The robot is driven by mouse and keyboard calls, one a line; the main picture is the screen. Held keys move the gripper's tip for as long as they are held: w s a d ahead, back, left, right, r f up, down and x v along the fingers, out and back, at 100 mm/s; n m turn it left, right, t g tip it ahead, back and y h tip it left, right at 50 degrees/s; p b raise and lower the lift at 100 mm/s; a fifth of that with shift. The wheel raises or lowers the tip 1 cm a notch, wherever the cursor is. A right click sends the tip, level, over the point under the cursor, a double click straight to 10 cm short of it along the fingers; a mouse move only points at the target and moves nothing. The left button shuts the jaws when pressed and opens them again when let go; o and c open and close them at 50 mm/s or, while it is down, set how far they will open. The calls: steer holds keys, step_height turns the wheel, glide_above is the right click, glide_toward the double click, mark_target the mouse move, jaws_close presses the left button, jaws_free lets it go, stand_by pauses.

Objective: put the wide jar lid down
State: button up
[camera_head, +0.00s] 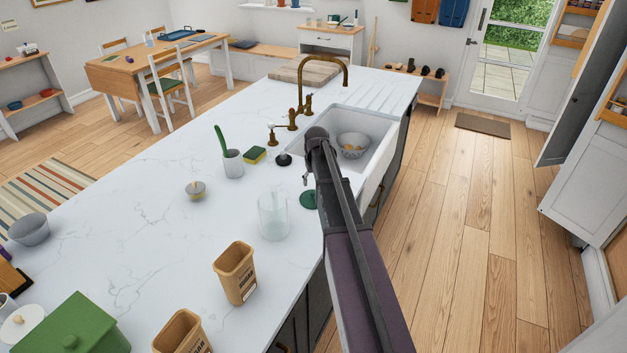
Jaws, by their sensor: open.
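A flat dark green round lid (308,200), which looks like the wide jar lid, lies on the white marble counter near its front edge. My arm hides its right side. An open clear glass jar (273,216) stands upright just to its left, apart from it. My arm reaches in from the lower right, and my gripper (306,179) shows only as a small part below the wrist, just above the lid in the picture. It is open. The gap between the gripper and the lid is hard to judge.
A sink (378,128) holding a grey colander (353,144) lies beyond my wrist, with a brass tap (300,85). A brush pot (232,163), sponge (255,154) and small lidded pot (195,190) stand left. Tan canisters (236,273) stand nearer. The counter's middle left is clear.

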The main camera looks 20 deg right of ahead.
steer(key=shift+s+r+p, duration=0.2)
steer(key=shift+r+p, duration=1)
steer(key=shift+r, duration=0.15)
steer(key=shift+s+r+p, duration=0.2)
steer(key=shift+r+p, duration=1)
steer(key=shift+r, duration=0.15)
